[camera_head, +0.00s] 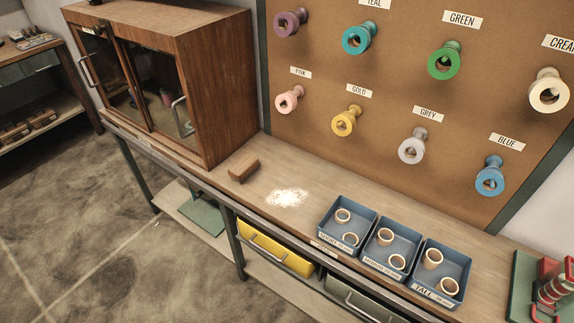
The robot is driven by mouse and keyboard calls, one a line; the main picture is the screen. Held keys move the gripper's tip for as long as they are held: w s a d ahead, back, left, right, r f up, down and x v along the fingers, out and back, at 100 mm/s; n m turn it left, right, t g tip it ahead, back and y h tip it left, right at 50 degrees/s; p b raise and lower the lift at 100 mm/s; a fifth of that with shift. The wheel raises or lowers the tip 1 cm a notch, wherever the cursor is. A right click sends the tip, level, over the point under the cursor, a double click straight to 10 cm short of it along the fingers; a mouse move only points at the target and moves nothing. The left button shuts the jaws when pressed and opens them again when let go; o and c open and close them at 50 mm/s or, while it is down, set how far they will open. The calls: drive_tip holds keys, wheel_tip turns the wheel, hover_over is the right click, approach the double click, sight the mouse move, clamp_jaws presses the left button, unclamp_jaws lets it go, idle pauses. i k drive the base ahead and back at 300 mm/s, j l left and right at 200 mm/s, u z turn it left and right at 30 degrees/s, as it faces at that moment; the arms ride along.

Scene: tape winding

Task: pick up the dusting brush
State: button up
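A small brown block-shaped object (244,169), which looks like the dusting brush, lies on the wooden workbench (300,168) close to the right side of the cabinet. Its wooden top shows; any bristles are too small to make out. A patch of white powder (287,198) lies on the bench to its right, apart from it. My gripper is not in view.
A wooden cabinet (220,85) with glass doors stands left of the brush. Blue trays (349,248) holding rings sit right of the powder. A pegboard (390,75) with coloured spools rises behind. A red and green device (550,285) stands far right. A yellow drawer (270,252) is below.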

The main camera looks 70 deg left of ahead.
sight(245, 166)
drive_tip(key=u, duration=2.75)
drive_tip(key=i+j+z, duration=0.45)
drive_tip(key=i+j, duration=0.2)
drive_tip(key=i+j+z, duration=0.2)
drive_tip(key=j, duration=0.2)
drive_tip(key=i+j+z, duration=0.25)
drive_tip(key=j, duration=0.2)
drive_tip(key=i+j+z, duration=0.2)
drive_tip(key=j, duration=0.3)
drive_tip(key=i, duration=0.05)
